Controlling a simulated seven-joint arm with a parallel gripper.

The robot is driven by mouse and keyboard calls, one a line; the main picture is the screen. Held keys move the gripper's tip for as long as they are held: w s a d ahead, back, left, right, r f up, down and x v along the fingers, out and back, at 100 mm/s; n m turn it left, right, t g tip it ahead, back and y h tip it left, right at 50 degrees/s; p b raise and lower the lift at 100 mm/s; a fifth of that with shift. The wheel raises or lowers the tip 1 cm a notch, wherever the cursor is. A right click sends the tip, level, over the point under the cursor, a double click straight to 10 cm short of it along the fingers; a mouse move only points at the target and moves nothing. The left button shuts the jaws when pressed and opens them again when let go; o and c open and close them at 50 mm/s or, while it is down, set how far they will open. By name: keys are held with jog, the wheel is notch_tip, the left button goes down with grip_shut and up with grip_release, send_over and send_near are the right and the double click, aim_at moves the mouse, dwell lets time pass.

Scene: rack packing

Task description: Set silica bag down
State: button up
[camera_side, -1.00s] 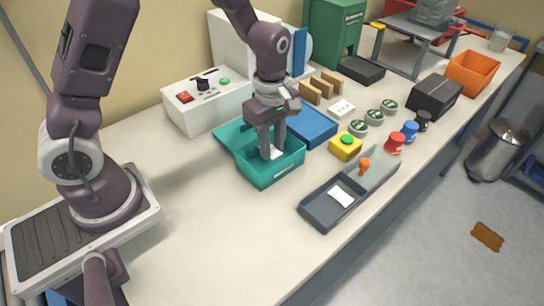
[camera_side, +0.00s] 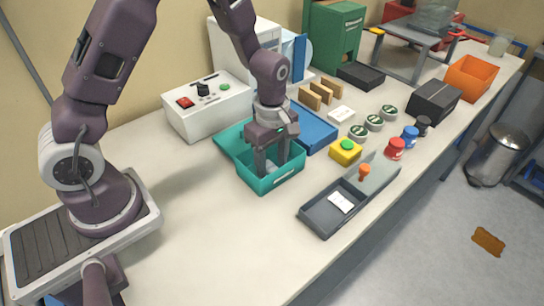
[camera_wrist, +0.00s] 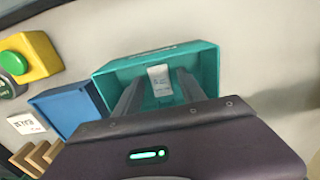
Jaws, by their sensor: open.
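A small white silica bag (camera_wrist: 160,80) is in the teal bin (camera_wrist: 208,65), near its far wall in the wrist view. My gripper (camera_wrist: 160,84) is open, with its fingers reaching into the bin, one on each side of the bag and apart from it. In the side view my gripper (camera_side: 271,168) points down into the teal bin (camera_side: 278,184), and its fingers and the bin wall mostly hide the bag. Another white sachet (camera_side: 341,202) lies in the grey tray (camera_side: 318,216) at the front.
A blue bin (camera_side: 318,133) stands right behind the teal bin. A yellow box with a green button (camera_side: 345,151) is to its right. A white control box (camera_side: 207,108) stands behind left. Several jars and red and blue containers line the right. The table's front left is clear.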

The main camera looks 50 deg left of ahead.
aim_at(273, 167)
notch_tip(273, 167, up, 11)
jog(key=s+r+m+t, duration=0.3)
jog(key=s+r+m, duration=0.55)
jog(key=r, duration=0.25)
jog(key=s+r+m+t, duration=0.2)
jog(key=s+m, duration=0.7)
jog(key=s, duration=0.2)
jog(key=shift+a+t, duration=0.3)
jog(key=shift+a, duration=0.15)
